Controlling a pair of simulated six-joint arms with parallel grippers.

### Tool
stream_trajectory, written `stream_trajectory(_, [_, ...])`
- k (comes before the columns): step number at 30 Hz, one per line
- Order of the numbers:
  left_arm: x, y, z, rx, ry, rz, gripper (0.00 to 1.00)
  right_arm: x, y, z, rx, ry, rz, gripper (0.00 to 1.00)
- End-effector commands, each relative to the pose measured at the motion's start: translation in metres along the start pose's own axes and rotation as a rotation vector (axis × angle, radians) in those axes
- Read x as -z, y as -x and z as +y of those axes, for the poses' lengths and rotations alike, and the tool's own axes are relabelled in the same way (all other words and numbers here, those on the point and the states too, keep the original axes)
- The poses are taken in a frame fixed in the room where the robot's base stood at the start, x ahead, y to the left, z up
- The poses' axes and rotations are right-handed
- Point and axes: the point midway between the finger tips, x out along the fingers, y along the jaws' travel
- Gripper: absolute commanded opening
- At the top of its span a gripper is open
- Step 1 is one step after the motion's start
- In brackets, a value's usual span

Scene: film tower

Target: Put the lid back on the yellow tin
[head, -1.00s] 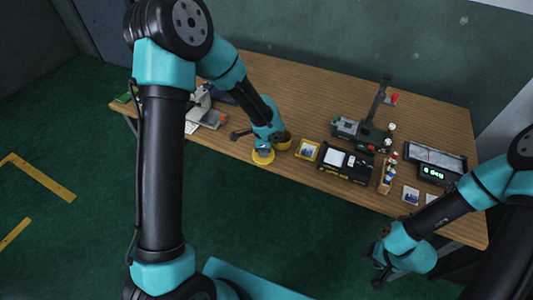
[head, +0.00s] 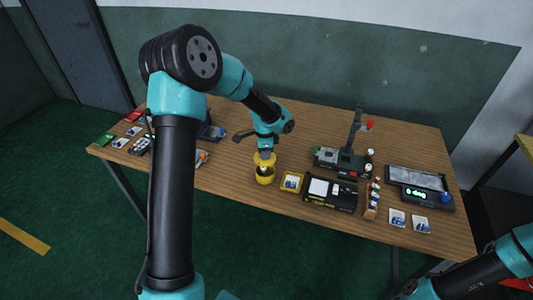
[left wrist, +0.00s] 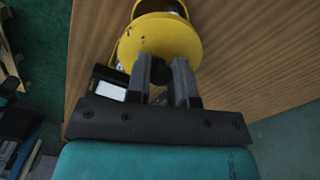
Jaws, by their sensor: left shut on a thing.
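The yellow tin (head: 265,178) stands open near the front edge of the wooden table, its dark inside partly showing. My left gripper (head: 265,151) is shut on the round yellow lid (head: 263,160), which appears just above and behind the tin's opening, tilted. In the left wrist view the lid (left wrist: 158,38) lies at the tips of my left fingers (left wrist: 160,78) and covers much of the tin (left wrist: 160,7) behind it. I cannot tell whether lid and rim touch. My right gripper (head: 407,289) is at the bottom edge, mostly cut off, its jaws unclear.
A small yellow-framed tray (head: 291,183) stands just right of the tin, then a black box (head: 331,194) and a rack of small bottles (head: 372,198). A stand with a dark post (head: 343,158) is behind them.

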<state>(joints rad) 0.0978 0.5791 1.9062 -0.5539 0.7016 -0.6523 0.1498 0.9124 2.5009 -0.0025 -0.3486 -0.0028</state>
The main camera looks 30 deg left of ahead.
Motion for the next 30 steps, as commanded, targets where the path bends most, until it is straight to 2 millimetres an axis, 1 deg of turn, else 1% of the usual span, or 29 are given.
stream_trajectory(8, [0.000,-0.011,0.000,-0.001,-0.001,-0.001,0.00,0.000,0.000,0.000,0.000,0.000,0.000,0.47])
stream_trajectory(24, [0.000,-0.051,0.000,-0.001,0.000,-0.001,0.00,0.000,0.000,0.000,0.000,0.000,0.000,0.47])
stream_trajectory(30, [0.000,-0.062,0.000,0.000,-0.002,-0.001,0.00,0.000,0.000,0.000,0.000,0.000,0.000,0.47])
